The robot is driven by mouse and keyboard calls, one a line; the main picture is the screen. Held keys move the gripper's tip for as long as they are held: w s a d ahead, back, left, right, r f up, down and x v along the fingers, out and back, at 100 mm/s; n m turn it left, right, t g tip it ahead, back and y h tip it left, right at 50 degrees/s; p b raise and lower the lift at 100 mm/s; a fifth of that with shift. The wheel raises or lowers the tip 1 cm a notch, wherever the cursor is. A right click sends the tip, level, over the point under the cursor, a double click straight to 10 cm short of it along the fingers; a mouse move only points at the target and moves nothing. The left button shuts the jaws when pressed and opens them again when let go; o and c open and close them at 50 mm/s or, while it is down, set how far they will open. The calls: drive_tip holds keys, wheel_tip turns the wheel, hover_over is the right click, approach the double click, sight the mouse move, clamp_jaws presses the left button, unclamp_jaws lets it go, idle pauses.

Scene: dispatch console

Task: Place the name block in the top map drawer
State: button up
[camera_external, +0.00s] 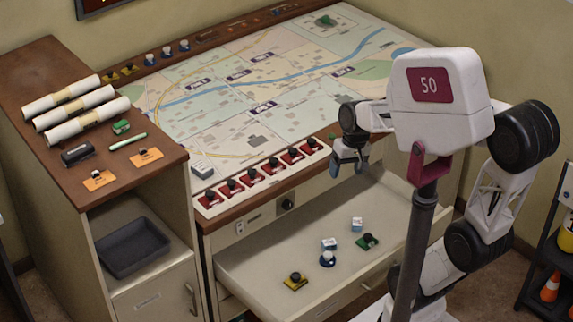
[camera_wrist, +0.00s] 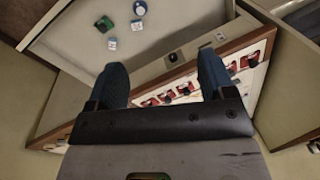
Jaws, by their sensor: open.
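The top map drawer (camera_external: 300,215) is pulled out below the map table, and its floor also shows in the wrist view (camera_wrist: 75,45). Two small white-and-blue blocks (camera_external: 329,243) (camera_external: 356,224) lie in it. A whitish block (camera_external: 203,170) sits on the map's near left corner. I cannot tell which of these is the name block; no name is readable. My gripper (camera_external: 350,163) is open above the table's front edge, near the drawer's back right. In the wrist view its blue fingers (camera_wrist: 163,78) are apart with nothing held between them.
Blue, green (camera_external: 367,241) and yellow (camera_external: 295,281) knobbed pieces also lie in the drawer. A row of red switches (camera_external: 262,178) runs along the table's front edge. The left cabinet holds rolled maps (camera_external: 75,105) on top and a dark tray (camera_external: 132,249) below.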

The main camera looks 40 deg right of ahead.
drive_tip(key=s+a+r+n+t+h, duration=0.1)
drive_tip(key=s+a+r+n+h, duration=0.1)
drive_tip(key=s+r+n, duration=0.1)
drive_tip(key=s+r, duration=0.1)
drive_tip(key=s, duration=0.1)
drive_tip(key=shift+s+t, duration=0.3)
drive_tip(key=shift+t, duration=0.1)
drive_tip(key=shift+a, duration=0.1)
idle(1.0)
